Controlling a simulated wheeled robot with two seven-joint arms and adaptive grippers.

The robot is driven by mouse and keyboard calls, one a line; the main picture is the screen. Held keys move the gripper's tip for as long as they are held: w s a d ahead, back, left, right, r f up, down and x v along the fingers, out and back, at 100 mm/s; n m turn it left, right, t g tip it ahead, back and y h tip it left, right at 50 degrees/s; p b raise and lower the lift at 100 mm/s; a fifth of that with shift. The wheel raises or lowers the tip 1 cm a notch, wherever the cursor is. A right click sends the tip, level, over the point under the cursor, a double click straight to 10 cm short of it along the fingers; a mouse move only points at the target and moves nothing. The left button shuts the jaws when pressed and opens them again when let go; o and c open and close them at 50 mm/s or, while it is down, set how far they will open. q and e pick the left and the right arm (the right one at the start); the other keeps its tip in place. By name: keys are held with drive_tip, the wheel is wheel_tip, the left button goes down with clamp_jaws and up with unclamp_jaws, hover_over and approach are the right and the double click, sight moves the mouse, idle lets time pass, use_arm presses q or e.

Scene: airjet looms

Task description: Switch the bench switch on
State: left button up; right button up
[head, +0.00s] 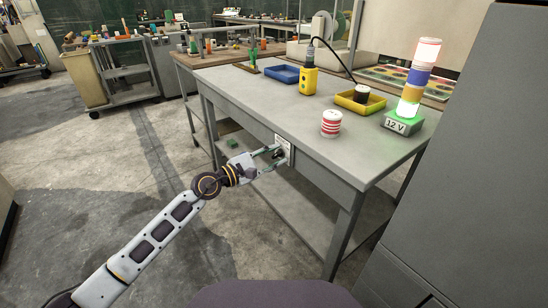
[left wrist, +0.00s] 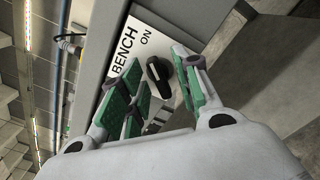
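In the head view the plate (head: 283,148) is on the front edge of the grey workbench (head: 290,115). My left gripper (head: 273,153) is at the switch. In the left wrist view its green-padded fingers (left wrist: 160,85) are spread apart, one on each side of the knob, with a gap to it. Whether a fingertip touches the plate cannot be told. My right gripper is not in view.
On the bench stand a signal tower (head: 418,75) with its green part lit on a "12 V" base, a red-and-white striped cylinder (head: 331,123), a yellow tray (head: 375,104), a yellow control box (head: 308,80) and a blue tray (head: 281,74). A grey cabinet (head: 480,180) stands at right.

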use_arm(q)
drive_tip(key=b+v, duration=0.1)
drive_tip(key=v, duration=0.4)
drive_tip(key=shift+s+a+b, duration=0.25)
drive_tip(key=shift+a+b, duration=0.05)
drive_tip(key=shift+a, duration=0.05)
idle(0.3)
drive_tip(key=shift+a, duration=0.1)
drive_tip(key=v, duration=1.1)
drive_tip(key=shift+s+a, duration=0.25)
drive_tip(key=shift+a, duration=0.05)
idle(0.7)
drive_tip(key=shift+a, duration=0.1)
idle(0.5)
